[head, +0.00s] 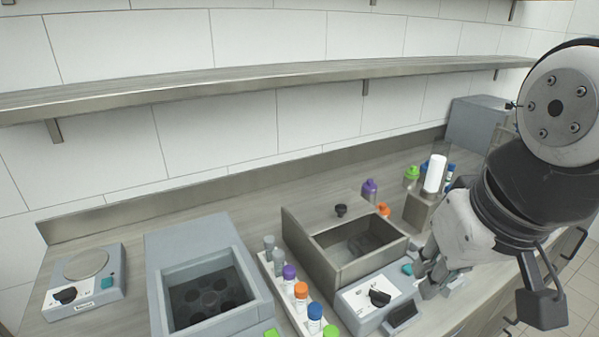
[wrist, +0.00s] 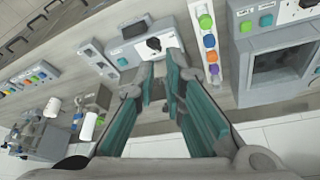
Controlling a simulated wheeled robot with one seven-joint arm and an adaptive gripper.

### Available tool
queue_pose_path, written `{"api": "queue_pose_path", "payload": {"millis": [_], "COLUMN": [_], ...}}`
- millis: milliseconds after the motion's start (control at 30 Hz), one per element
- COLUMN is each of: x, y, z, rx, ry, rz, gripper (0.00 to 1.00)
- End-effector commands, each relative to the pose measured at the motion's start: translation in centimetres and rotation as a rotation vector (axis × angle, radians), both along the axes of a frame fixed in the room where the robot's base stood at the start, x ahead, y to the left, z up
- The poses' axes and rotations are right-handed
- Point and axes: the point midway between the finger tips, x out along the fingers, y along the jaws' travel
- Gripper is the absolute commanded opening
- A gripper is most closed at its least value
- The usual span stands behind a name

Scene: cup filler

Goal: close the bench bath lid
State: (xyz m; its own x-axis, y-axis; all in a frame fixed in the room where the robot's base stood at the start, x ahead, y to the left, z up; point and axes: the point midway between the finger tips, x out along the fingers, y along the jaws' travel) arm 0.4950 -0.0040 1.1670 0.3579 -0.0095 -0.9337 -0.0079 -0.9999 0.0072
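The bench bath (head: 345,270) is a steel box with its basin (head: 358,247) uncovered. A flat steel panel (head: 302,246), seemingly the raised lid, rises along its left side; how it joins the box is unclear. A black knob (head: 341,210) shows beyond the back rim. The front control panel has a black dial (head: 379,298), also in the wrist view (wrist: 153,43), and a teal button (head: 407,269). My gripper (head: 428,284) is at the bath's right side, close to the button. In the wrist view its teal-padded fingers (wrist: 162,82) are apart and empty, hiding much of the basin.
A rack (head: 290,318) of colour-capped tubes stands left of the bath, beside a grey block heater (head: 160,280). A small scale-like device (head: 85,280) is further left. A purple-capped bottle (head: 369,190) and a white cylinder (head: 435,174) stand behind. A shelf (head: 250,80) spans above.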

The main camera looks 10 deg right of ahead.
Motion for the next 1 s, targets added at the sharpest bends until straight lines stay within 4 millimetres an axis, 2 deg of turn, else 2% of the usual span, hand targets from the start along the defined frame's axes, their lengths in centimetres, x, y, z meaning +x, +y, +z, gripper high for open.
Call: {"api": "queue_pose_path", "payload": {"millis": [200, 333, 500, 767, 1000], "x": [7.0, 11.6, 17.8, 27.2, 34.8], "y": [0.0, 0.0, 0.2, 0.5, 0.9], "z": [3.3, 4.5, 5.1, 3.6, 0.3], "rx": [-0.003, -0.005, -0.004, -0.001, 0.004], "ry": [0.009, 0.011, 0.011, 0.015, 0.016], "rz": [-0.013, -0.021, -0.032, -0.048, -0.060], "gripper": [0.00, 0.00, 0.00, 0.00, 0.00]}}
